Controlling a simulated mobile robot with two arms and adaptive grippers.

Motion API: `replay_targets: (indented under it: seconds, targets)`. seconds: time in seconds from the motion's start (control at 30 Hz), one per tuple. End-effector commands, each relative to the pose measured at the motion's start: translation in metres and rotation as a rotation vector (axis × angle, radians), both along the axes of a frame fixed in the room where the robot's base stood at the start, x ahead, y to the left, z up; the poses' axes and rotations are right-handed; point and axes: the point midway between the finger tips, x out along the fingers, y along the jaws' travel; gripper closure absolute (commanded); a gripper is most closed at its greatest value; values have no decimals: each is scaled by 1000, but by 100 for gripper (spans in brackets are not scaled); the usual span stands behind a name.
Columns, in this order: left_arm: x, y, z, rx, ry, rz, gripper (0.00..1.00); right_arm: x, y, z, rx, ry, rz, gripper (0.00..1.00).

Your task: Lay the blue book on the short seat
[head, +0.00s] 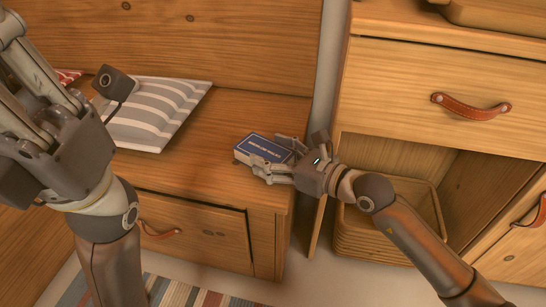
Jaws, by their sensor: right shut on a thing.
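The blue book (262,146) is a small dark blue block with pale lettering on top and light edges. It is at the right end of the wooden seat (207,167), low over or touching its top; I cannot tell which. My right gripper (276,160) is shut on the book from its right side, and the fingers cover part of it. My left gripper (20,120) is close to the camera at the left, partly cut off by the frame; its fingertips do not show clearly enough to tell their state.
A grey-and-white striped cushion (155,108) lies on the seat to the left of the book. A wooden cabinet with a drawer (440,78) and leather pull (470,106) stands at the right. A woven basket (385,243) sits in its open compartment. A striped rug (180,292) lies below.

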Motion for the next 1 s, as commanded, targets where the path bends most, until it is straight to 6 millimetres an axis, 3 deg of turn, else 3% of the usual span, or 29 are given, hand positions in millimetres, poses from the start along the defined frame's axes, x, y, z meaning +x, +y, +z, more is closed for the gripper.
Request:
replay_targets:
  seconds: [0.17,0.2,0.33,0.73,0.87,1.0]
  targets:
    - [0,0,-1,0,-2,0,100,0,0,-2,1,-1,0,64]
    - [-1,0,0,0,-2,0,100,0,0,-2,0,-1,0,32]
    - [-1,0,0,0,-2,0,100,0,0,-2,-1,-1,0,15]
    - [-1,0,2,0,-4,0,100,0,0,2,0,-1,0,14]
    - [-2,1,6,-3,-9,-3,100,-9,-12,3,-2,0,-3,14]
    - [13,1,-4,-3,53,-2,100,-28,-32,8,-5,4,-3,14]
